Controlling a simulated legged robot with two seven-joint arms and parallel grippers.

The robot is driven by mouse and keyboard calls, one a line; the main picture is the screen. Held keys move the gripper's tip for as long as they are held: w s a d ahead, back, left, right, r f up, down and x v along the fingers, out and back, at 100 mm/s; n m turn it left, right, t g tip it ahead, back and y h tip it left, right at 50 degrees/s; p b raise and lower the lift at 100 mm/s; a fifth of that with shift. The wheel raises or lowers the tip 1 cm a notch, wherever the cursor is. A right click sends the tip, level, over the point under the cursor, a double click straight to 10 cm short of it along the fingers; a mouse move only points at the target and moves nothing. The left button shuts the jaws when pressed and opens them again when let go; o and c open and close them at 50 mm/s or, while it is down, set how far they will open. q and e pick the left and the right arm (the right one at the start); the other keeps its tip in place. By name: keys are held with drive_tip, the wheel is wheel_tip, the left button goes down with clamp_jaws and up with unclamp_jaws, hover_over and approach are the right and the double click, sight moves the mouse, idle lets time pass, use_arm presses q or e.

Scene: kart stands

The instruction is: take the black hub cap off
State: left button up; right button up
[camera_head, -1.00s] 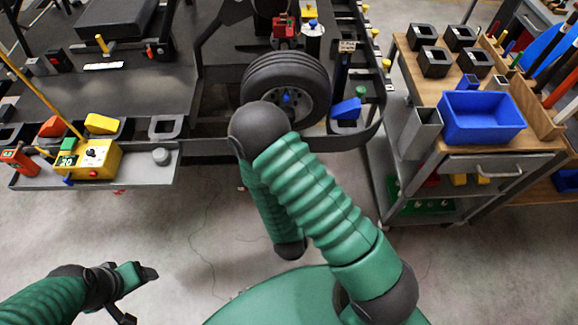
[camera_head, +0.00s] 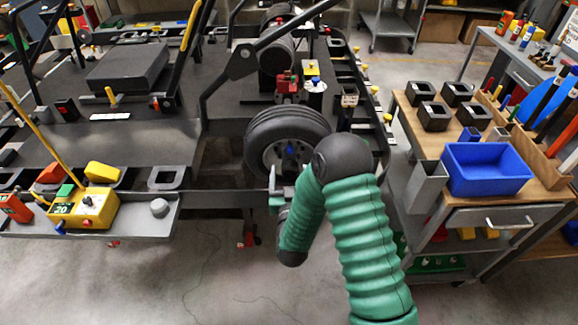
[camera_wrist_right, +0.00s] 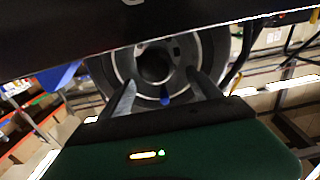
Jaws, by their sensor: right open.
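The kart wheel (camera_head: 262,128) faces me in the head view, with a grey rim and a small blue piece (camera_head: 291,150) near its middle. In the right wrist view the wheel (camera_wrist_right: 98,72) is close ahead. A dark round centre, which looks like the black hub cap (camera_wrist_right: 153,64), shows there, with the blue piece (camera_wrist_right: 165,95) just below it. My right gripper (camera_wrist_right: 162,84) is open and empty, its two fingers spread left and right toward the rim. Whether they touch the wheel I cannot tell. In the head view my right gripper (camera_head: 273,182) is partly hidden by my arm. My left gripper is out of view.
A dark bar crosses the top of the right wrist view, close above the fingers. The kart's side tray (camera_head: 130,222) lies left of the wheel. A wooden-topped cart with a blue bin (camera_head: 488,170) stands at the right. The floor in front is clear.

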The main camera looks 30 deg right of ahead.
sight(290, 171)
drive_tip(key=x, duration=0.2)
drive_tip(key=shift+w+d, duration=0.25)
drive_tip(key=shift+w+d+f, duration=0.1)
drive_tip(key=shift+w+d, duration=0.15)
drive_tip(key=shift+d, duration=0.1)
drive_tip(key=shift+c, duration=0.2)
drive_tip(key=shift+a, duration=0.2)
drive_tip(key=c, duration=1.2)
drive_tip(key=o, duration=0.6)
clamp_jaws()
drive_tip(key=shift+s, duration=0.1)
